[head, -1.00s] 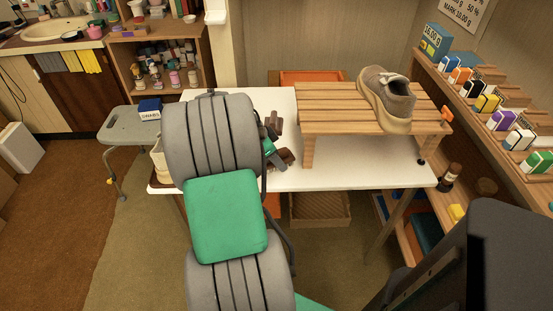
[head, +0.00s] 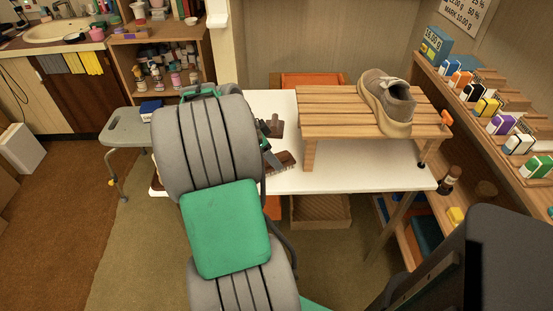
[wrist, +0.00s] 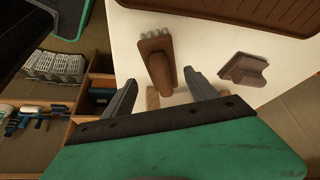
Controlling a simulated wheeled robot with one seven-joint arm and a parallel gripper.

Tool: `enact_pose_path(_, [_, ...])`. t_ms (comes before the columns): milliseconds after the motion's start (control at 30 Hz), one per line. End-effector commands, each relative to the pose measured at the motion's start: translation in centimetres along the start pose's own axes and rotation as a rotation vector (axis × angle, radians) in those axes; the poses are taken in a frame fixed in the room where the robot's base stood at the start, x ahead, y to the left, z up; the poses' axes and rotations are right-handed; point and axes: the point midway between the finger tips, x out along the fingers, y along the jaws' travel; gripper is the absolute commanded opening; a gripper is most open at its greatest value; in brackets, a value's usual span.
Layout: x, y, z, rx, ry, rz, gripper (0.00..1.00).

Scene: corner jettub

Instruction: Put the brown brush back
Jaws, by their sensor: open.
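In the wrist view a brown brush (wrist: 158,62) with pale tufts at its far end lies on the white table (wrist: 206,32). Its near end is close to the gap between my fingers. A second brown piece, a block with a raised grip (wrist: 243,69), lies to its right. My gripper (wrist: 163,77) is open, with nothing clamped in it. In the head view my gripper (head: 267,143) is partly hidden by my arm. Brown pieces show beside it, one behind (head: 276,128) and one in front (head: 285,161); I cannot tell which is which.
A brown grooved tray (wrist: 235,12) lies at the top of the wrist view. A slatted wooden rack (head: 330,112) bearing a grey shoe (head: 388,100) stands on the right of the table. Shelves with small boxes (head: 487,106) line the right wall. The table's front right is clear.

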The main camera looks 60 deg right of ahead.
Motion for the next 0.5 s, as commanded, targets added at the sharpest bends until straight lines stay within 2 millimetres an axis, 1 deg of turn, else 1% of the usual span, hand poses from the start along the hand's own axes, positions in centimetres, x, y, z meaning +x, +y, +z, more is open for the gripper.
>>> enact_pose_path(33, [-1.7,-0.2,-0.1,-0.002,0.001,-0.006,0.67])
enact_pose_path(100, [-3.5,-0.2,-0.1,0.0,0.002,-0.007,0.67])
enact_pose_path(200, [-5.5,-0.2,-0.2,0.001,0.002,-0.008,0.67])
enact_pose_path(300, [-6.5,-0.1,-0.2,0.002,0.002,-0.006,0.67])
enact_pose_path(433, [-7.0,-0.2,0.0,-0.009,0.001,-0.011,0.67])
enact_pose_path(467, [-7.3,-0.3,0.5,-0.033,-0.003,-0.02,0.67])
enact_pose_path(500, [-8.0,-0.4,1.6,-0.097,-0.013,-0.041,0.67])
